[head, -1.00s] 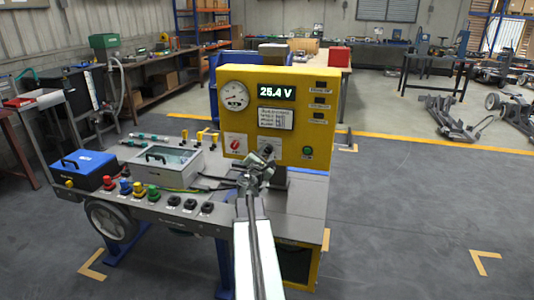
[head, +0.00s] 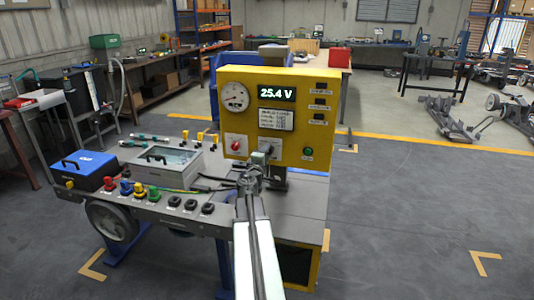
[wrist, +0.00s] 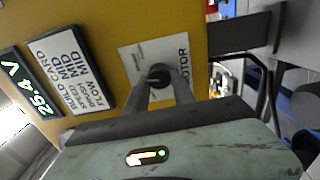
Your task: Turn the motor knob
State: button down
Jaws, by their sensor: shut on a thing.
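The motor knob (wrist: 158,75) is a small dark round knob on a pale plate marked MOTOR (wrist: 178,52), on the yellow panel (wrist: 215,22). In the wrist view my gripper (wrist: 160,84) has its two grey fingers closed in on the knob, one on each side. The knob shows between the fingertips. In the head view my gripper (head: 259,160) reaches the lower middle of the yellow panel (head: 290,79), and it partly covers the MOTOR plate (head: 270,146).
A red knob (head: 236,145) sits left of the motor plate, and a green button (head: 308,151) sits to its right. A display (head: 276,93) reads 25.4 V. A clear-lidded box (head: 168,164) and a blue box (head: 84,169) stand on the bench left of the panel.

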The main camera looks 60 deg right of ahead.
jog(key=shift+a+m, duration=0.1)
jog(key=shift+m, duration=1.1)
jog(key=c, duration=1.1)
grip_release()
jog(key=shift+o, duration=0.2)
jog(key=v, duration=0.7)
jog(key=shift+a, duration=0.35)
